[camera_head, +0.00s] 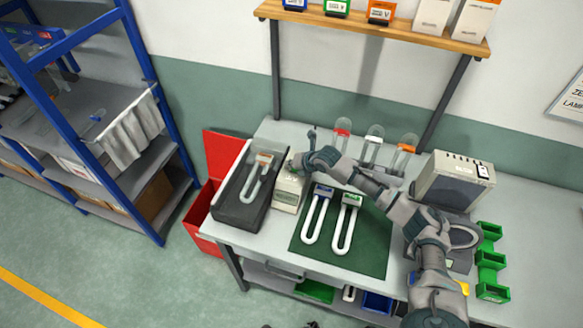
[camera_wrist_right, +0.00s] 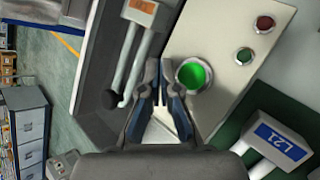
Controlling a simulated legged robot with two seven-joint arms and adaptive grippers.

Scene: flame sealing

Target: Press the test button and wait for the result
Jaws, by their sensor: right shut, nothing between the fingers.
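The beige test box (camera_head: 287,196) stands on the bench between the black tray and the green mat. In the right wrist view, its panel shows a large bright green button (camera_wrist_right: 195,74) in a metal ring, plus a small red light (camera_wrist_right: 264,24) and a small green light (camera_wrist_right: 244,56). My right gripper (camera_head: 297,162) is shut and empty over the back of the box. In the wrist view its fingertips (camera_wrist_right: 159,75) lie at the left edge of the button's ring; I cannot tell whether they touch. My left gripper is not in view.
The black tray (camera_head: 232,211) holds a U-shaped lamp with an orange label. Two U-shaped lamps, blue (camera_head: 318,212) and green (camera_head: 347,222), lie on the green mat (camera_head: 377,262). Several lamps stand behind my right arm. A grey device (camera_head: 446,184) and green bins (camera_head: 490,262) are at right.

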